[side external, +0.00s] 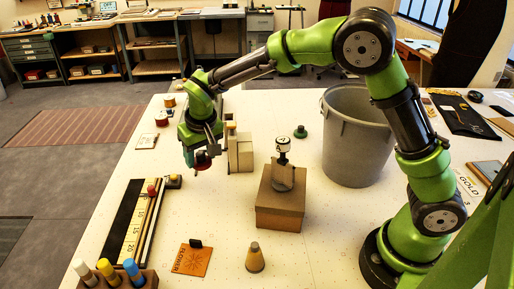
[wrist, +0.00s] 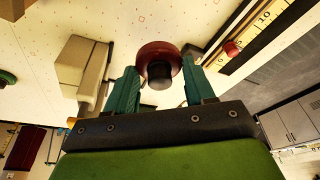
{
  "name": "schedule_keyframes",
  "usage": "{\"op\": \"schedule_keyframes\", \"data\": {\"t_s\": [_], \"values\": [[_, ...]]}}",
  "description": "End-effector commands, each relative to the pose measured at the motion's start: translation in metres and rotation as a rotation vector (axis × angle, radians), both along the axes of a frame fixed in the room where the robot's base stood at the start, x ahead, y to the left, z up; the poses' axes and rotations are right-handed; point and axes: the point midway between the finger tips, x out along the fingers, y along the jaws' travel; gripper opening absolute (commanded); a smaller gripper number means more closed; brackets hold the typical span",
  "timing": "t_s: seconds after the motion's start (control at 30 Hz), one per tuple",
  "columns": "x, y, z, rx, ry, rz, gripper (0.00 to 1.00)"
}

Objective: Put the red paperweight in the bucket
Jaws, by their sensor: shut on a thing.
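The red paperweight (side external: 202,162) is a dark red, round piece held at the tip of my gripper (side external: 197,158), above the table's left part. In the wrist view the paperweight (wrist: 158,62), with a black knob, sits between the two teal fingers of my gripper (wrist: 160,85), which is shut on it. The bucket (side external: 355,140) is a large grey tub standing on the table at the right, well apart from my gripper. Its inside floor is hidden. I cannot make out the bucket in the wrist view.
A beige block (side external: 239,152) stands just right of my gripper. A cardboard box (side external: 281,207) with a stamp-like piece on it and a small green piece (side external: 300,132) lie between gripper and bucket. A long ruler board (side external: 134,225) lies at the left edge.

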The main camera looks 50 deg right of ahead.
Motion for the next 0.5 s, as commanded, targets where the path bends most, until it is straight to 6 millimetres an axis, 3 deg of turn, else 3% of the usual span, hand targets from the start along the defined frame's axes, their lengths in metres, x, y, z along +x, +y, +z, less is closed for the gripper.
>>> {"op": "schedule_keyframes", "data": {"t_s": [0.03,0.2,0.5], "values": [[0.002,0.001,0.020,0.005,-0.012,0.001,0.13],[0.001,0.000,0.079,0.005,-0.013,0.000,0.13],[0.001,0.000,0.153,0.002,-0.009,0.000,0.13]]}}
